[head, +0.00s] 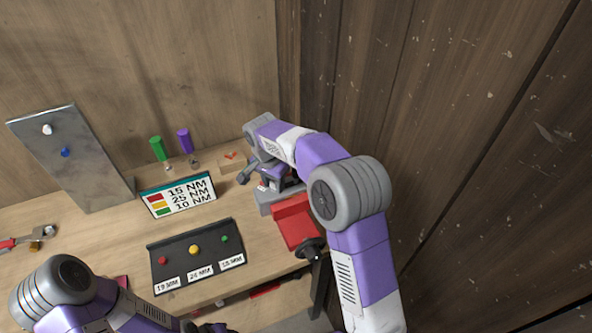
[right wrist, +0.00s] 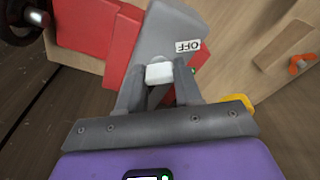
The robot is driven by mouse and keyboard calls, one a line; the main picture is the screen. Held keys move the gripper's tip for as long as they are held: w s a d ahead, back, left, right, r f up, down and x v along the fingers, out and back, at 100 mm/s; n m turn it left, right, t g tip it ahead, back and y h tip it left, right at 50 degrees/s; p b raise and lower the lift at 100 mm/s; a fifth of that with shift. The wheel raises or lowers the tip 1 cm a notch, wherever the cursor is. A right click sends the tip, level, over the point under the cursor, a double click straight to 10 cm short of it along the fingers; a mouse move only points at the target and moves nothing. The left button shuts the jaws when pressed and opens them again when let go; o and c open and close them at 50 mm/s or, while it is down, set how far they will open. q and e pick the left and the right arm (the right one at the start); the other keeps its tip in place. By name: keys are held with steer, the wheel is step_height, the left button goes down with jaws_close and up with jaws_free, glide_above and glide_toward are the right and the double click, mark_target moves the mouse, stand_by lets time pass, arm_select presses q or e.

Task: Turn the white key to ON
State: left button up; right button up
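In the right wrist view, the white key (right wrist: 159,73) sits between the two fingertips of my right gripper (right wrist: 160,78), which appear to press on both its sides. The key is on a grey device (right wrist: 170,30) with a white OFF label (right wrist: 188,46), seen upside down. A small green mark (right wrist: 193,71) shows beside the right finger. No ON label is readable. In the head view, my right gripper (head: 266,181) is down at the grey device (head: 268,203), and its wrist hides the key. My left arm enters at lower left; its gripper is out of the frame.
A red vise (head: 296,222) with a dark handle stands beside the device. A dark panel with coloured knobs (head: 194,252), a torque sign (head: 178,196), two screwdrivers (head: 158,149) and a grey upright plate (head: 72,160) are on the bench. A wooden wall is close on the right.

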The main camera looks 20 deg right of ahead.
step_height(320, 180, up, 7)
steer(key=p, duration=0.6)
steer(key=shift+r, duration=0.1)
stand_by(0.4)
